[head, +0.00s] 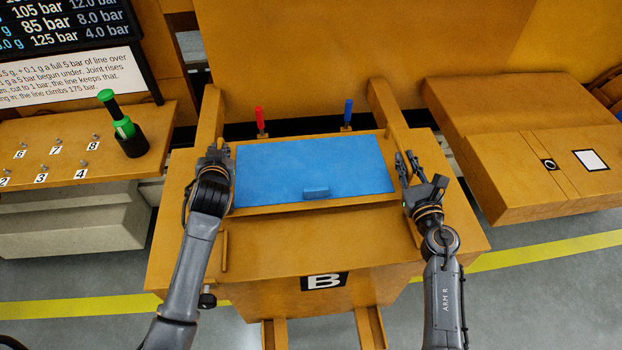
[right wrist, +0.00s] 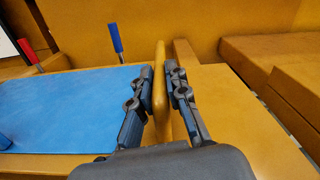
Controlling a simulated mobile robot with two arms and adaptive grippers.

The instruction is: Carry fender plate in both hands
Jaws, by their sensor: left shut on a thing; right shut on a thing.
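The fender plate appears to be the flat blue panel (head: 285,172) with a yellow rim and end bars, lying level over the yellow stand marked B (head: 275,255). A small blue block (head: 316,193) sits near its front edge. My left gripper (head: 217,152) is shut at the plate's left end; its fingertips partly hide what they hold. My right gripper (head: 404,165) is shut on the yellow bar at the right end. In the right wrist view the fingers (right wrist: 161,100) straddle that upright bar (right wrist: 160,85), with the blue panel (right wrist: 70,105) to the left.
A red-handled pin (head: 260,120) and a blue-handled pin (head: 348,113) stand behind the panel. At left, a shelf (head: 60,150) has numbered pegs and a green-handled tool (head: 120,122) in a black cup. A yellow bench (head: 530,150) stands at right. A tall yellow wall closes the back.

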